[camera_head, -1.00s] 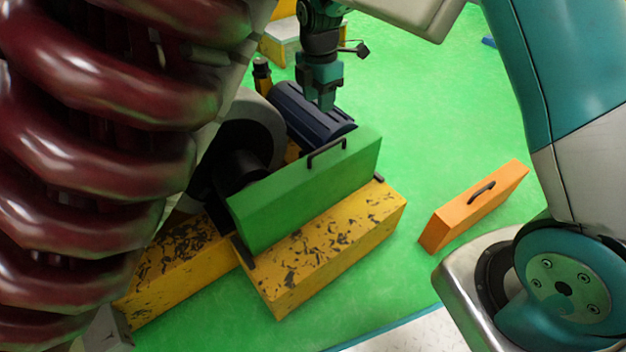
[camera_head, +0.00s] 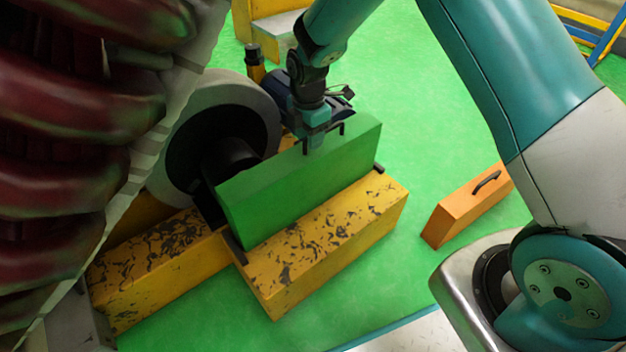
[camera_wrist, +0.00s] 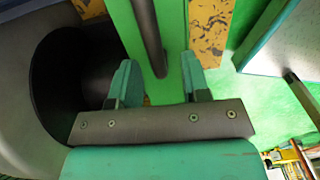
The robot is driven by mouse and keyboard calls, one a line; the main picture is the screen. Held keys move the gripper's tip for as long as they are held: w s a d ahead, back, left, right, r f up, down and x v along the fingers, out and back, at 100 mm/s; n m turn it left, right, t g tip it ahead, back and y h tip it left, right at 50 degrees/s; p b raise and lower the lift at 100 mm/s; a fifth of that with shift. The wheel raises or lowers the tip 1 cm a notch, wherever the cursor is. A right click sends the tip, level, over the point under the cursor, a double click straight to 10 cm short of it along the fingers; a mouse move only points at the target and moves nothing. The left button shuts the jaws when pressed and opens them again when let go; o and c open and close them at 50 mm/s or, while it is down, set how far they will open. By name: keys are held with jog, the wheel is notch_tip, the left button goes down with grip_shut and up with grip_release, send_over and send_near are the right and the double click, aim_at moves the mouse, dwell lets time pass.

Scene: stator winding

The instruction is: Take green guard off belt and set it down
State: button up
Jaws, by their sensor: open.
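The green guard (camera_head: 300,185) stands upright on the yellow, paint-chipped base (camera_head: 325,235) in front of the dark pulley. A black handle (camera_head: 341,128) is on its top edge. My gripper (camera_head: 315,138) is at that handle, pointing down. In the wrist view my gripper (camera_wrist: 152,85) has its two teal fingers apart, on either side of the guard's top, with the black handle bar (camera_wrist: 149,38) running between them. The fingers do not appear closed on the bar. The belt is hidden behind the guard.
A grey wheel with a dark centre (camera_head: 180,135) and a dark blue motor (camera_head: 340,97) stand behind the guard. An orange box with a handle (camera_head: 468,207) stands on the green floor to the right. Open green floor (camera_head: 430,125) lies behind it. Dark red coils fill the left.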

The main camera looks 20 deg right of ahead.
jog(key=shift+f, duration=0.75)
jog(key=shift+r, duration=0.1)
grip_shut()
jog(key=shift+r, duration=0.1)
